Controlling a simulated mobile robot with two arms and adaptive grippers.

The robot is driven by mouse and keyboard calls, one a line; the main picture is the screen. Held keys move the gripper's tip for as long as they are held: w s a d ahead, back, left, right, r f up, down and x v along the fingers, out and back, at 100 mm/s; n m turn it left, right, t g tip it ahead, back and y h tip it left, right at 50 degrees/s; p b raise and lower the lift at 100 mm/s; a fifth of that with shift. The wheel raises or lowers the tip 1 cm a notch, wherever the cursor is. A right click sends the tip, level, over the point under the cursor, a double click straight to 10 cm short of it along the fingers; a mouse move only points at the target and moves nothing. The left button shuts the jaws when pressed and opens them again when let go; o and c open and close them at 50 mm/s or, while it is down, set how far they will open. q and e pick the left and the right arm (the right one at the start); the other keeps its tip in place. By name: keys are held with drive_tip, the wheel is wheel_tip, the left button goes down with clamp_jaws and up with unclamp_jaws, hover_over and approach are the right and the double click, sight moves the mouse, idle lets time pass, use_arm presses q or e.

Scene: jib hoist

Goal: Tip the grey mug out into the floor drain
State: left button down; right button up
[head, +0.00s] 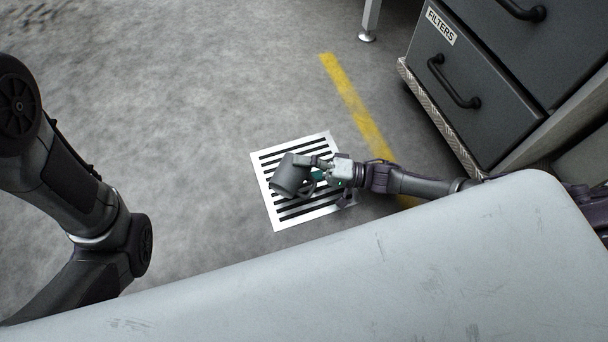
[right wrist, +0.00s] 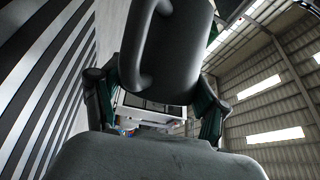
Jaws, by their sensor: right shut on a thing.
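The grey mug (head: 287,177) is dark and held tilted over the floor drain (head: 290,218), a pale square grate with dark slots. The drain's slots (right wrist: 40,85) run along the left of that view. The inside of the mug is hidden, and no liquid shows. My left arm is at the left; its gripper is out of view.
A grey drawer cabinet (head: 455,85) labelled FILTERS stands at the upper right. A yellow floor line (head: 345,95) runs beside the drain. A metal leg (head: 369,20) stands at the top. Bare concrete floor (head: 190,90) lies open left of the drain.

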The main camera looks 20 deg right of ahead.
drive_tip(key=shift+w+d+m+t+y+b, duration=0.15)
drive_tip(key=shift+m+b, duration=0.1)
drive_tip(key=shift+m, duration=0.25)
drive_tip(key=shift+w+d+m+t+y+b, duration=0.1)
drive_tip(key=shift+m+t+y+b, duration=0.1)
drive_tip(key=shift+m, duration=0.3)
drive_tip(key=shift+w+d+r+m+t+p, duration=0.1)
drive_tip(key=shift+r+m+t+p, duration=0.05)
drive_tip(key=shift+r+m, duration=0.35)
drive_tip(key=shift+w+d+r+m+t+p, duration=0.1)
drive_tip(key=shift+r+m+p, duration=0.05)
drive_tip(key=shift+r+m, duration=0.3)
idle(0.4)
drive_tip(key=shift+d+f+m, duration=0.1)
drive_tip(key=shift+m, duration=0.25)
idle(0.9)
